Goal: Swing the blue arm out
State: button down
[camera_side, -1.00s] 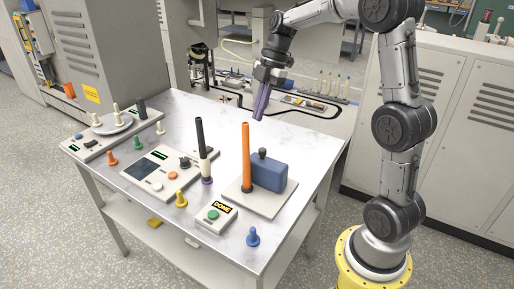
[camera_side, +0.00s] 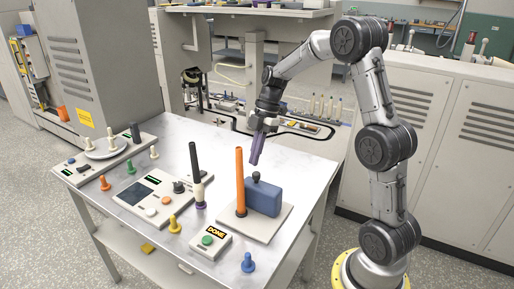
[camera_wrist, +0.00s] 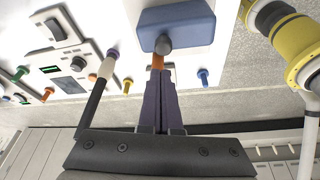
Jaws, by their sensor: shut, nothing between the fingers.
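A blue block (camera_side: 263,197) with a dark knob (camera_side: 256,176) on top stands on a white base plate (camera_side: 272,229), just right of an upright orange post (camera_side: 240,182). I take the block to be the blue arm. My gripper (camera_side: 253,163) is shut, its purple fingers pointing down close to the knob; I cannot tell whether they touch it. In the wrist view the block (camera_wrist: 185,27) and its grey knob (camera_wrist: 164,44) lie beyond the shut fingertips (camera_wrist: 160,74). The fingers partly hide the orange post (camera_wrist: 157,62) there.
A black rod (camera_side: 194,160) stands left of the orange post. A box with a green button and DONE sign (camera_side: 208,242) and a blue peg (camera_side: 248,262) stand at the table's front. A control panel (camera_side: 140,204) and several pegs lie leftward.

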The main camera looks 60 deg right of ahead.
aim_at(251, 185)
jog(key=shift+x, duration=2.65)
jog(key=shift+d+m, duration=0.35)
jog(key=shift+m, duration=0.25)
jog(key=shift+w+d+m+t, duration=0.1)
jog(key=shift+d+m+t, duration=0.5)
jog(key=shift+m, duration=0.3)
jog(key=d+m, duration=0.1)
jog(key=m, duration=0.1)
jog(key=s+d+m+h, duration=0.1)
jog(key=d+m, duration=0.1)
jog(key=d+m+t+h, duration=0.1)
jog(key=d+m, duration=0.1)
jog(key=m, duration=0.1)
jog(key=shift+s, duration=0.3)
jog(key=shift+s+d, duration=0.1)
jog(key=shift+d, duration=0.05)
jog(key=v, duration=1)
jog(key=shift+s, duration=0.15)
